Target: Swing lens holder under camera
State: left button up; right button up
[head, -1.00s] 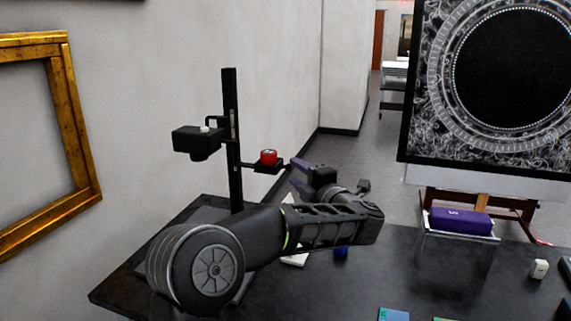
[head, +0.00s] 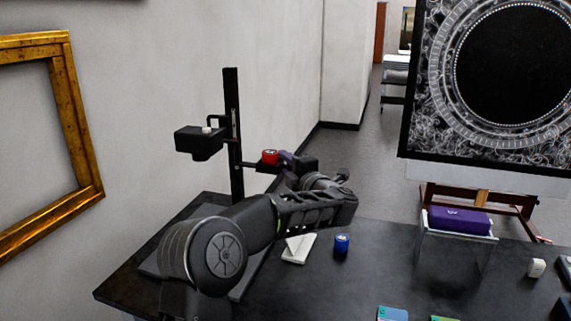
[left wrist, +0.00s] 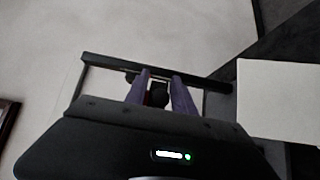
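The black camera stand has an upright column (head: 233,140) with a box-shaped camera (head: 200,142) on its left side. The lens holder (head: 265,167) sticks out to the right of the column, lower than the camera, with a red lens (head: 269,157) on it. My left gripper (head: 286,158) is at the holder's right end, its purple fingers close beside the red lens. In the left wrist view the two fingers (left wrist: 160,85) are apart, with a dark round part and a bit of red between them. Contact with the holder is unclear. My right gripper is out of view.
The black table (head: 370,280) carries a blue jar (head: 342,244), a white item (head: 299,248) and a small white block (head: 536,267). A purple case (head: 460,220) rests on a clear stand at the right. A gilt frame (head: 88,190) hangs on the left wall.

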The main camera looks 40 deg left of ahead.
pick_arm(q)
grip_shut()
dwell(1.1)
